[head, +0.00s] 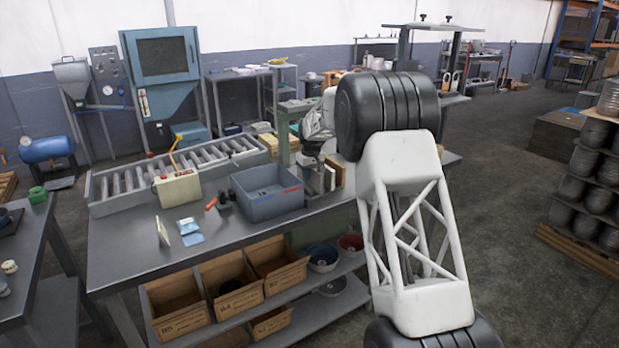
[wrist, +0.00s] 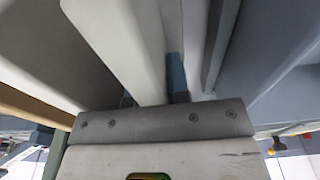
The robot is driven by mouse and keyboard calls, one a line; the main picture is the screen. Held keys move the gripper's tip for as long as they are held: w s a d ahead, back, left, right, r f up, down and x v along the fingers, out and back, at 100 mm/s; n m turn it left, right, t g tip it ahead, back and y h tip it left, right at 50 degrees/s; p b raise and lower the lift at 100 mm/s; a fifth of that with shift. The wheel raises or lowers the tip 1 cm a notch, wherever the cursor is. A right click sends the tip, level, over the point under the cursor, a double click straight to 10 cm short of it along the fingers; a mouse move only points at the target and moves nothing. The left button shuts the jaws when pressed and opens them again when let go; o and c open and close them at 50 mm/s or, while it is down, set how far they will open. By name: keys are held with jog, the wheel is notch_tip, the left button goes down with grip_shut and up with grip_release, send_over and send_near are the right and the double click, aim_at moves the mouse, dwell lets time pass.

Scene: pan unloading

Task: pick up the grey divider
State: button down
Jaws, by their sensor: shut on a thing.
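My gripper (head: 313,152) is over the right part of the bench, beside the blue-grey bin, and is partly hidden by my arm. In the wrist view my gripper (wrist: 155,98) is shut on a pale grey upright panel, the grey divider (wrist: 118,38), which rises between its fingers. The divider's far end is out of the wrist view. I cannot tell whether it is lifted clear of its support. In the head view I cannot tell it apart from the upright boards below the gripper.
Upright pale boards (head: 329,178) stand close under the gripper. The blue-grey bin (head: 268,196) is just left of them. A roller conveyor (head: 185,174) and a control box (head: 177,188) are farther left. Other panels (wrist: 285,45) crowd the wrist view. The bench front (head: 240,235) is mostly clear.

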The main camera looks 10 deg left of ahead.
jog(key=shift+r, duration=0.15)
dwell(0.3)
jog(key=shift+r, duration=5.1)
